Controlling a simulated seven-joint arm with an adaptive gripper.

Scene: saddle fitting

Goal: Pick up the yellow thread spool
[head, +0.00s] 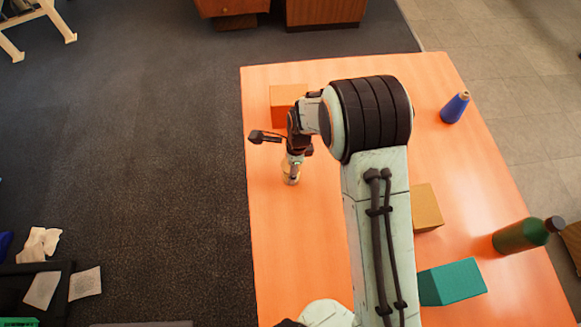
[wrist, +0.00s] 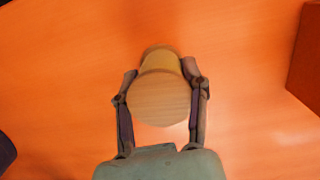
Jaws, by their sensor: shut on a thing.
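The yellow thread spool (wrist: 160,96) sits between the two fingers of my gripper (wrist: 160,82) in the wrist view. Its round wooden end faces the camera, and a band of yellow thread shows behind it. The fingers touch it on both sides, so my gripper is shut on it. In the head view the spool (head: 290,174) shows small and pale below my gripper (head: 293,160), near the table's left edge. Whether the spool touches the table or is just above it is hard to tell.
The table's left front is clear.

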